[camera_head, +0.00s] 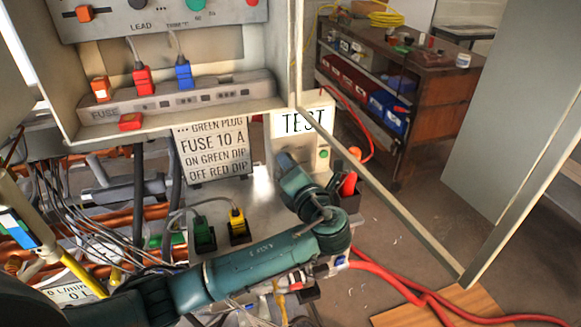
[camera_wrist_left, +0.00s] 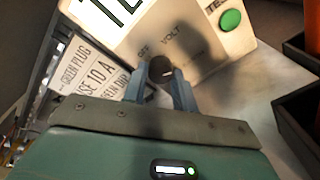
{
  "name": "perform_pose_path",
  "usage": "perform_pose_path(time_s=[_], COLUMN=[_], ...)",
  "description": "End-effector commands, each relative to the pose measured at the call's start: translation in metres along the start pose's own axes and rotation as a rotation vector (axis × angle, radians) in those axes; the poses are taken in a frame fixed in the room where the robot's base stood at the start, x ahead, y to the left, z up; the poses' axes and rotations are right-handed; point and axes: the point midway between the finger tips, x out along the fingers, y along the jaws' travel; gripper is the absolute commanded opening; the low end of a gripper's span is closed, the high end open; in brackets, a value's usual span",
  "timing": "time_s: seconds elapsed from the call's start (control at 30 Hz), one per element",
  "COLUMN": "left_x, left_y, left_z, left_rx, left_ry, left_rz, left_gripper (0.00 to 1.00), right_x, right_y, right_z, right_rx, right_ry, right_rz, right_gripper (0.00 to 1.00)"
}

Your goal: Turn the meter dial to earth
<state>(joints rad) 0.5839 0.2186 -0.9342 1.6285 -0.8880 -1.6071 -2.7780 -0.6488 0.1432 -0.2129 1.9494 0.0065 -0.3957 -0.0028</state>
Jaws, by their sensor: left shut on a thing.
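The meter is a pale box marked TEST (camera_head: 303,122) with a green button, below the open cabinet in the head view. In the head view the left gripper (camera_head: 284,160) is at the meter's front, and the arm hides the dial. I cannot tell which marking the dial points at. My right gripper is not in view.
A fuse strip (camera_head: 180,103) with red, blue and orange plugs is in the cabinet. A sign (camera_head: 212,150) hangs left of the meter. Green and yellow plugs (camera_head: 238,224) stand below. The open door frame (camera_head: 390,200) is at right, with red hoses (camera_head: 400,285) on the floor.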

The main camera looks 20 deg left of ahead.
Motion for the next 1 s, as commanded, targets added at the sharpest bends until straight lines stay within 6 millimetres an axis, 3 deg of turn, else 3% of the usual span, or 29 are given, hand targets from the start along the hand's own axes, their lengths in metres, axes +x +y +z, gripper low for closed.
perform_pose_path(time_s=[0.1,0.13,0.4,0.73,1.0], left_x=[-0.001,-0.001,0.0,-0.007,-0.059], left_y=[-0.001,-0.001,-0.001,-0.001,-0.002], left_z=[-0.001,-0.001,0.0,0.0,0.0], left_rx=[0.001,0.001,-0.001,-0.002,-0.003], left_ry=[0.001,0.001,0.0,-0.002,-0.002], left_rz=[-0.003,-0.003,-0.001,-0.002,-0.006], left_gripper=[0.05,0.28,0.49,0.49,0.49], right_x=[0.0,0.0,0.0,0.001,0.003], right_y=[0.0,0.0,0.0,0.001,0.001], right_z=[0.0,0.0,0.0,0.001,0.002], right_rx=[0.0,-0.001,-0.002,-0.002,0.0], right_ry=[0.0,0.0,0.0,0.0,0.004], right_rz=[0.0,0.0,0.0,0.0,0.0], right_gripper=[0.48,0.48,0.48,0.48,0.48])
